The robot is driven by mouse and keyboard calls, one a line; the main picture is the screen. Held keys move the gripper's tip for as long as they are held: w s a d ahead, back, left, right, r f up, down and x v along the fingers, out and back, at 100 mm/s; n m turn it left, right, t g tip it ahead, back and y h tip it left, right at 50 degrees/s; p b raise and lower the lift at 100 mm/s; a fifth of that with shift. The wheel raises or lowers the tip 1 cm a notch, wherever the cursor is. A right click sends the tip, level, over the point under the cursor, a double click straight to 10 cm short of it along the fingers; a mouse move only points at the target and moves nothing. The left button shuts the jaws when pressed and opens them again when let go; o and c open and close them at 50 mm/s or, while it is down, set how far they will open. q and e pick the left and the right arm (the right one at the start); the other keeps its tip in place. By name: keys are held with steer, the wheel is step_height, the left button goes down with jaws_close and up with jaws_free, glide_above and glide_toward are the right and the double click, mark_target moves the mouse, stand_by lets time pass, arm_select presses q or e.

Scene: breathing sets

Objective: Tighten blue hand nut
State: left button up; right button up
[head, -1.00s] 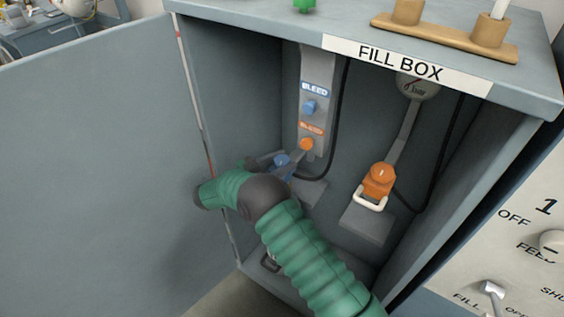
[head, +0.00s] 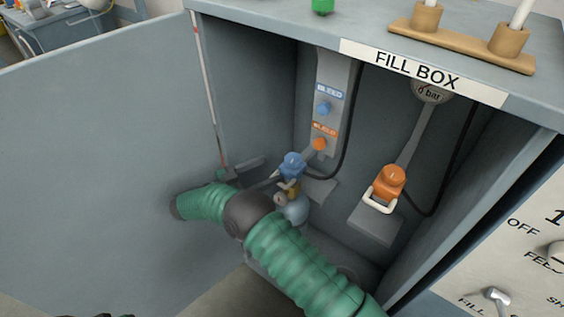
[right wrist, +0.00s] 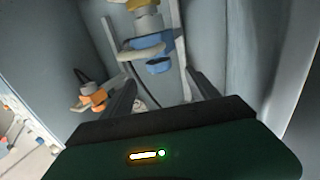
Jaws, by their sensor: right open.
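The blue hand nut (head: 292,165) sits on a fitting inside the fill box, with a small gauge and a grey rounded part below it. My right gripper (head: 262,172) is open just left of the nut, its fingers pointing toward it. In the right wrist view the blue nut (right wrist: 152,47) appears between the two spread fingers (right wrist: 145,45), with a pale curved part across it. I cannot tell whether either finger touches it.
An orange fitting with a white loop handle (head: 388,184) stands to the right in the box. Blue (head: 323,108) and orange (head: 319,144) bleed knobs are on the back panel. The open door (head: 90,170) is at left; black hoses hang inside.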

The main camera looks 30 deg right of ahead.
steer(key=shift+a, duration=1.1)
steer(key=shift+d, duration=0.1)
